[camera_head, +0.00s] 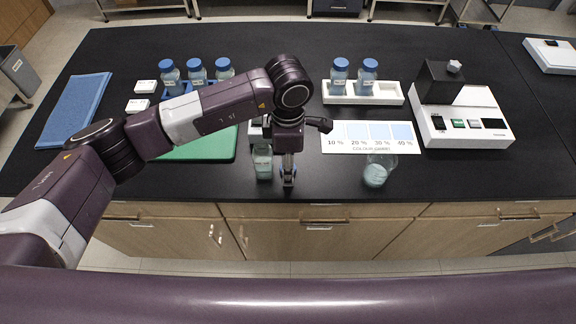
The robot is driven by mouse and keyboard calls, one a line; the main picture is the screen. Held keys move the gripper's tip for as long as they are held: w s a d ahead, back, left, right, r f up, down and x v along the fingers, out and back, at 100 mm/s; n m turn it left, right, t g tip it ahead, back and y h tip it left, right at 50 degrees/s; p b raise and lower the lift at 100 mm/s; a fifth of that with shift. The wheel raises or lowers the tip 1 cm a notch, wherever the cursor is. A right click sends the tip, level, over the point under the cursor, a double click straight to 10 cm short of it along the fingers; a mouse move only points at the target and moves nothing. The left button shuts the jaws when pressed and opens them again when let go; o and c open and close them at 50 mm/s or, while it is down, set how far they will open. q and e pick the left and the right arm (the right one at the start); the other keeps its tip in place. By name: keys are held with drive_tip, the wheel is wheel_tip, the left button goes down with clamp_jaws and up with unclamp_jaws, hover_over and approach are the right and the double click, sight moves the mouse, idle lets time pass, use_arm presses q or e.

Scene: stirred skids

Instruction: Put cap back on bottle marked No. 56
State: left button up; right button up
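An open bottle (263,163) with pale blue-green liquid stands near the bench's front edge, its upper part partly behind my arm. No cap shows on it. My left gripper (288,178) points down just right of this bottle, low over the bench. A small bit of blue shows at its fingertips, possibly a cap, but I cannot tell whether it is gripped. Blue-capped bottles stand in a blue rack (180,88) at the back left and in a white rack (385,97) at the back right. No bottle number is readable. My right gripper is out of view.
A beaker (378,170) with pale liquid stands near the front edge on the right. A percentage colour chart (370,148) lies behind it. A black-and-white instrument (465,125) stands right. A green mat (205,150) and blue towel (75,110) lie left. Bare bench separates bottle and beaker.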

use_arm(q)
drive_tip(key=shift+c, duration=0.3)
drive_tip(key=c, duration=0.8)
wheel_tip(320, 180, up, 20)
drive_tip(key=b, duration=0.5)
